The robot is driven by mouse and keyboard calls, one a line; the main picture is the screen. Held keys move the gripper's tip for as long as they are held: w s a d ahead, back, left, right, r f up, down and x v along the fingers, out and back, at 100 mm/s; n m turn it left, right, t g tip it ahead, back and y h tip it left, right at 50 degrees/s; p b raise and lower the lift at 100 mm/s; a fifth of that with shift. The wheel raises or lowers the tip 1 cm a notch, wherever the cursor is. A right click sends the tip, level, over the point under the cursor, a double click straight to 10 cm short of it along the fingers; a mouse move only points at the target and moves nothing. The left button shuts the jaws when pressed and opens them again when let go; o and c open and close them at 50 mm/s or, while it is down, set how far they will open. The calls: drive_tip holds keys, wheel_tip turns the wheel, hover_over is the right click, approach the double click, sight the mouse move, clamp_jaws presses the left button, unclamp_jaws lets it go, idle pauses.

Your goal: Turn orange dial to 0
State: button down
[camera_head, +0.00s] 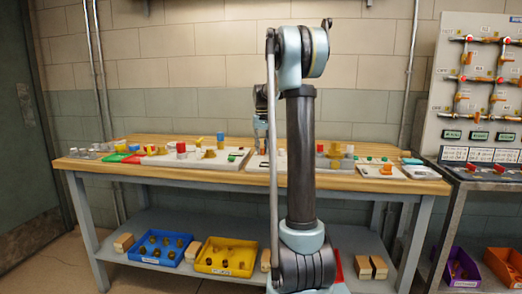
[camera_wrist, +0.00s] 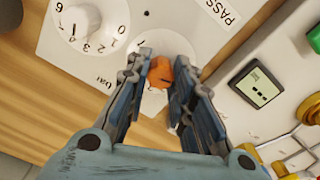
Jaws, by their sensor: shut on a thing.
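In the wrist view, the orange dial (camera_wrist: 160,73) is a small knob on a white panel (camera_wrist: 60,52). My gripper (camera_wrist: 161,68) has its two fingers on either side of it and is shut on it. A pale round plate shows around the dial, but the fingers cover much of it. I cannot read the dial's pointer or its scale. In the head view, my arm stands in front of the bench and hides part of its middle, and I cannot make out the held dial.
A white knob (camera_wrist: 80,24) with a numbered scale is left of the orange dial. A grey box with a small display (camera_wrist: 257,85) and yellow and green parts are at the right. The wooden bench (camera_head: 330,182) carries many small items. A valve board (camera_head: 475,95) stands at right.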

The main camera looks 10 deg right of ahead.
drive_tip(key=shift+w, duration=0.1)
drive_tip(key=c, duration=1.4)
unclamp_jaws()
drive_tip(key=shift+o, duration=0.2)
wheel_tip(320, 180, up, 12)
drive_tip(key=shift+f, duration=0.1)
drive_tip(key=s+f+t, duration=0.1)
drive_tip(key=s+f, duration=0.4)
drive_tip(key=s, duration=0.8)
drive_tip(key=s+f, duration=0.5)
drive_tip(key=s, duration=0.8)
drive_tip(key=s+f+t, duration=0.1)
drive_tip(key=s+f, duration=1.7)
drive_tip(key=f, duration=0.1)
drive_tip(key=shift+s+a+f+m, duration=0.2)
drive_tip(key=shift+s+f+m, duration=0.1)
drive_tip(key=shift+m, duration=0.1)
